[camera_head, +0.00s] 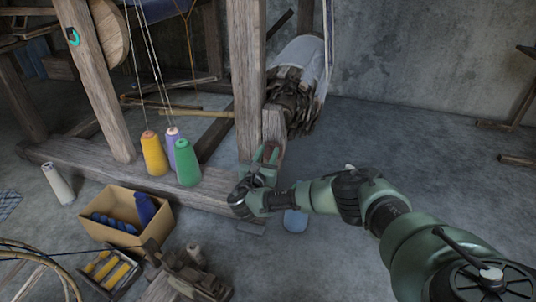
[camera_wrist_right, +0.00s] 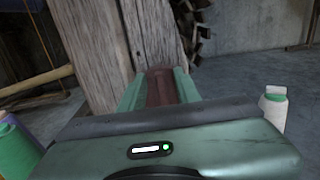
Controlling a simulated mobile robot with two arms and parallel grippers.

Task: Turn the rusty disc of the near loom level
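A rusty red-brown piece (camera_wrist_right: 160,86), which I take for the disc, shows in the right wrist view against the loom's grey wooden post (camera_wrist_right: 95,50). It fills the gap between the fingers of my right gripper (camera_wrist_right: 160,92), one green finger on each side. The fingers appear closed on it. In the head view my right gripper (camera_head: 266,156) is at the lower part of the upright post (camera_head: 246,80), and only a little reddish colour shows beside it. The disc's full outline and its tilt are hidden. My left gripper is not in view.
Yellow (camera_head: 153,153), lilac and green (camera_head: 187,163) thread cones stand on the loom's base beam. A cardboard box (camera_head: 155,225) with blue items and a tray of yellow pieces (camera_head: 108,270) lie front left. The floor at right is mostly clear.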

